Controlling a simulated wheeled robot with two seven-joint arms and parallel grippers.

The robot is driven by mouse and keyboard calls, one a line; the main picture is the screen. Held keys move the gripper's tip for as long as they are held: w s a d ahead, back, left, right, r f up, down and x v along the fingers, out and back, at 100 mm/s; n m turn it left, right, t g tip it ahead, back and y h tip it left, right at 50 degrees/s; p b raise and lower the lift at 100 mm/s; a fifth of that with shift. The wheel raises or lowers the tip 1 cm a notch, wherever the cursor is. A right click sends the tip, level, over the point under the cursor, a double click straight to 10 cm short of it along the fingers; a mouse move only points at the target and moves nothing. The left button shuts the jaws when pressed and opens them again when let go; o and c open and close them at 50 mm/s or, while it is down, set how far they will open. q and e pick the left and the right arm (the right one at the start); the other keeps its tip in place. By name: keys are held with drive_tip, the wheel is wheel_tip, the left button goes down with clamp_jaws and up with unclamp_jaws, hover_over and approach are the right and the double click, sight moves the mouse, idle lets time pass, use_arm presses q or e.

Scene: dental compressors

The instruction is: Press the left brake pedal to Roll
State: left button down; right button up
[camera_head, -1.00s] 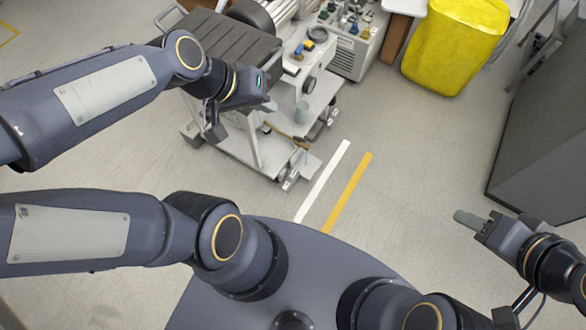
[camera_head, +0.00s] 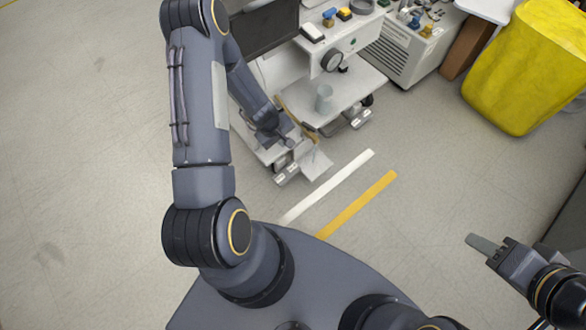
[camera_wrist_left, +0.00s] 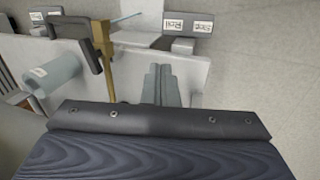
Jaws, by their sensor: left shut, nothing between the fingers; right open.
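The left brake pedal (camera_head: 287,173), with two small white labels, sits low at the near end of the cart base. In the left wrist view the pedal (camera_wrist_left: 190,45) shows upside-down labels, Roll (camera_wrist_left: 173,24) and Stop (camera_wrist_left: 203,27). My left gripper (camera_head: 291,143) is shut and empty, pointing down over the cart base just behind the pedal. Its fingers (camera_wrist_left: 160,70) appear close to the pedal; I cannot tell whether they touch it. My right gripper (camera_head: 472,240) is open and empty over the floor at the right.
The cart's white lower shelf (camera_head: 345,90) carries a grey cup (camera_head: 323,98). Another labelled pedal (camera_head: 361,119) is at the cart's right. A yellow bin (camera_head: 525,65) stands at the back right. White (camera_head: 330,185) and yellow (camera_head: 360,205) floor strips lie before the cart; floor there is clear.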

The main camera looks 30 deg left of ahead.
sight(291, 166)
use_arm(q)
drive_tip(key=shift+n, duration=0.3)
drive_tip(key=f, duration=0.2)
drive_tip(key=s+f, duration=0.1)
drive_tip(key=f, duration=0.1)
drive_tip(key=shift+f+b, duration=0.15)
drive_tip(key=shift+b, duration=0.15)
use_arm(e)
drive_tip(key=shift+w+d+f, duration=0.3)
drive_tip(key=shift+w+f, duration=0.1)
drive_tip(key=shift+f, duration=0.2)
use_arm(q)
drive_tip(key=shift+f, duration=0.15)
use_arm(e)
drive_tip(key=shift+f, duration=0.1)
use_arm(q)
drive_tip(key=b+x, duration=0.6)
drive_tip(key=x, duration=0.7)
drive_tip(key=shift+s+a+f, duration=0.1)
drive_tip(key=shift+a+f, duration=0.05)
drive_tip(key=shift+f, duration=0.25)
use_arm(e)
wheel_tip(291, 166, down, 6)
use_arm(q)
drive_tip(key=shift+g, duration=0.3)
